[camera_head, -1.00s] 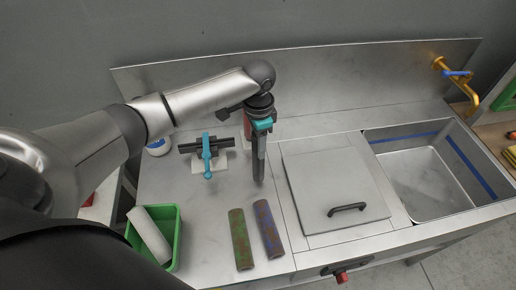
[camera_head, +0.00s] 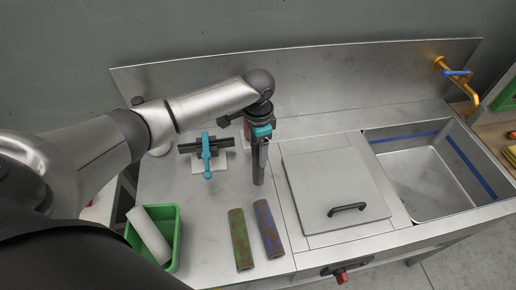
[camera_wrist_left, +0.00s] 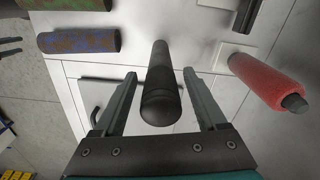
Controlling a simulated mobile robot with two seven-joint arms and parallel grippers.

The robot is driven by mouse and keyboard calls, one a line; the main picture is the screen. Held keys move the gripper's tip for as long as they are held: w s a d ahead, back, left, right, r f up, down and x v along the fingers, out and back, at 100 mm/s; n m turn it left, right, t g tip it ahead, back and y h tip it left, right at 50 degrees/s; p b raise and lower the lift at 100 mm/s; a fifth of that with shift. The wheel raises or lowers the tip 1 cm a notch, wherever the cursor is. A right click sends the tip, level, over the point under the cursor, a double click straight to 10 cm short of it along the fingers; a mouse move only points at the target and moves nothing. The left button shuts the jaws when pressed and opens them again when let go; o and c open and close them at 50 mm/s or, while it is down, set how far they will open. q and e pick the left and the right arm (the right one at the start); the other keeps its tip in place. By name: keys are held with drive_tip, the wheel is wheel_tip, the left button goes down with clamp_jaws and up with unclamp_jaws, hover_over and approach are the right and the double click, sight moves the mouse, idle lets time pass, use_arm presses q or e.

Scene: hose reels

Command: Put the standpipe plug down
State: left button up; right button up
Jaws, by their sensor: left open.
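The standpipe plug, a dark round post, stands between the two fingers of my left gripper in the left wrist view (camera_wrist_left: 161,88). Bare gaps show between it and both fingers, and its far end appears to meet the steel counter. In the head view my left gripper (camera_head: 260,150) points down over the counter, left of the square lid. It is open around the plug, and the dark fingers and plug are hard to tell apart there. My right gripper is not in view.
A green-brown roll (camera_head: 240,240) and a blue-brown roll (camera_head: 268,229) lie in front. A green bin (camera_head: 175,238) holds a pale roll. A turquoise-handled fixture (camera_head: 207,157) is to the left. A red roll (camera_wrist_left: 268,80) is close by. A lid (camera_head: 333,184) and basin (camera_head: 428,182) lie right.

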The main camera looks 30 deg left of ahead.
use_arm(q)
wheel_tip(320, 180, up, 12)
drive_tip(key=shift+r+p, duration=0.15)
drive_tip(key=shift+p, duration=0.3)
